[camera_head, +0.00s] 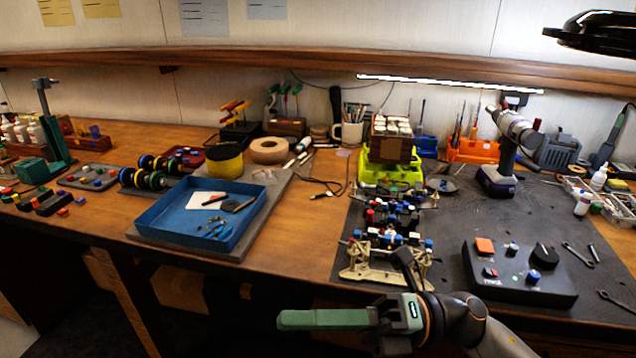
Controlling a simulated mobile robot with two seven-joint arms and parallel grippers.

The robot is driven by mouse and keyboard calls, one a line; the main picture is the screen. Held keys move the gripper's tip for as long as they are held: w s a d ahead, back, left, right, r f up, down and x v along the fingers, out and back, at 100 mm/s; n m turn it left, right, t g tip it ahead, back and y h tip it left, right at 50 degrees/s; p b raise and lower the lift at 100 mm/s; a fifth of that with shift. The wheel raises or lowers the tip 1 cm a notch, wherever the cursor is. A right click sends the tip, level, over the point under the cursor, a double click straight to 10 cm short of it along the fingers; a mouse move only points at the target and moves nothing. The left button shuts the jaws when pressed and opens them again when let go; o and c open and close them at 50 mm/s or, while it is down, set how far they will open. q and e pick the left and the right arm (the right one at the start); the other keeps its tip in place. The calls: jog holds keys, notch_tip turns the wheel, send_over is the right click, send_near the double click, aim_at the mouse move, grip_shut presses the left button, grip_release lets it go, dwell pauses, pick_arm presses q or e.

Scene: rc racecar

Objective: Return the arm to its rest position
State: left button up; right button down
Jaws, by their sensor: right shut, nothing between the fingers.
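My right gripper (292,320) is at the bottom centre, in front of the bench's front edge. Its green fingers point left and are shut with nothing between them. My right arm (470,322) comes in from the lower right, with a dark wrist and an orange ring. The racecar chassis (388,238) lies just beyond the wrist on the dark mat (455,215). The wrist covers part of the chassis's near end in the picture; I cannot tell whether they touch. My left gripper is not in view.
A blue tray (152,232) with small parts is at left centre. A black control box (520,272) and wrenches (580,254) lie to the right. Bare wood (300,240) shows between tray and mat.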

jog(key=w+d+f+m+t+p, duration=0.3)
jog(key=w+m+t, duration=0.6)
jog(key=m+t, duration=0.8)
jog(key=w+d+f+m+t+h, duration=0.2)
jog(key=d+f+m+t+h, duration=0.3)
jog(key=f+m+h, duration=0.5)
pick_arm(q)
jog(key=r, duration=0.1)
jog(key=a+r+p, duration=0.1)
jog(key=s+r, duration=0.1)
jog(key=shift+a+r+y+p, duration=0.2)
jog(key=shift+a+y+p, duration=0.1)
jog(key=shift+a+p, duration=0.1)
pick_arm(e)
jog(key=s+d+f+m+g+h, duration=0.4)
jog(key=s+f, duration=0.4)
jog(key=f, duration=0.4)
jog(key=s+d+f+m+g+h, duration=0.4)
jog(key=s+f+m, duration=0.4)
jog(key=f, duration=0.3)
jog(key=shift+d+f+m+g, duration=0.35)
jog(key=shift+d+m+g, duration=0.35)
jog(key=shift+d, duration=0.4)
